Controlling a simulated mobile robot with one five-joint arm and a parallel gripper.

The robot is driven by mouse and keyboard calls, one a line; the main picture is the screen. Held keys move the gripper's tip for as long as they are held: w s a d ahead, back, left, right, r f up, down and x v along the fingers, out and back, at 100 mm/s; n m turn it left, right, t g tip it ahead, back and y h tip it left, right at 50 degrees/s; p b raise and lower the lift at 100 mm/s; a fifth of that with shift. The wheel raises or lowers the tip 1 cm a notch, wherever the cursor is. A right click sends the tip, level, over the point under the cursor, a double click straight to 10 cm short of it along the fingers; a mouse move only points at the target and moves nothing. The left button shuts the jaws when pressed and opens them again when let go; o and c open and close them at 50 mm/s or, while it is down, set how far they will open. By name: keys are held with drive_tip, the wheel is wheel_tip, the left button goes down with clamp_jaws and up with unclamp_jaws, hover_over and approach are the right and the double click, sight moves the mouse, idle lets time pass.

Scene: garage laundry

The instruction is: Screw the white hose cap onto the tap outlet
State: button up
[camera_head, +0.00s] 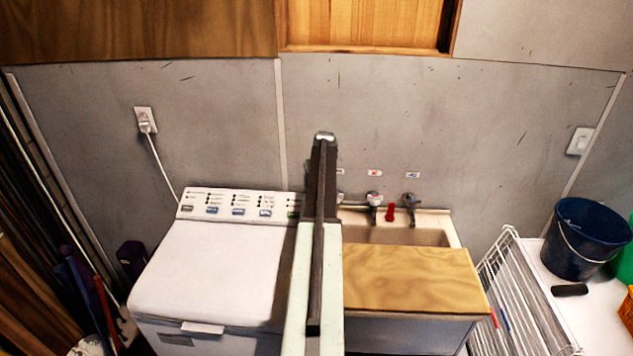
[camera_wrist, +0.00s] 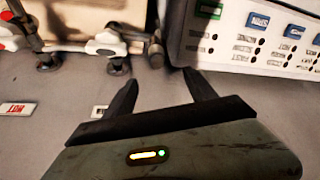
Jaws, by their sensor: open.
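A row of wall taps shows above the sink in the camera_head view: a left tap (camera_head: 340,196) partly behind my arm, a middle tap (camera_head: 374,200) and a right tap (camera_head: 409,201). In the wrist view, a pale tap (camera_wrist: 106,42) with a dark outlet end stands up and left of my gripper, and a second tap (camera_wrist: 40,45) is farther left. My gripper (camera_wrist: 160,78) is open, with nothing between its two dark fingers, and apart from the taps.
A washing machine (camera_head: 220,265) stands left of the sink (camera_head: 450,236), its control panel (camera_wrist: 250,32) close to my right finger. A wooden board (camera_head: 412,279) covers the sink's front. A red item (camera_head: 390,212) sits by the taps. A rack (camera_head: 515,290) and bucket (camera_head: 580,240) are right.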

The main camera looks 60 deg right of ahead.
drive_tip(key=shift+f, duration=0.15)
drive_tip(key=shift+f+b, duration=2.2)
drive_tip(key=shift+b, duration=0.15)
drive_tip(key=shift+r, duration=0.1)
clamp_jaws()
idle(0.6)
drive_tip(key=shift+w+m+g, duration=0.1)
drive_tip(key=shift+m+g, duration=0.2)
drive_tip(key=shift+m, duration=0.7)
drive_tip(key=m+g+h, duration=0.1)
drive_tip(key=m, duration=0.2)
drive_tip(key=shift+m, duration=0.4)
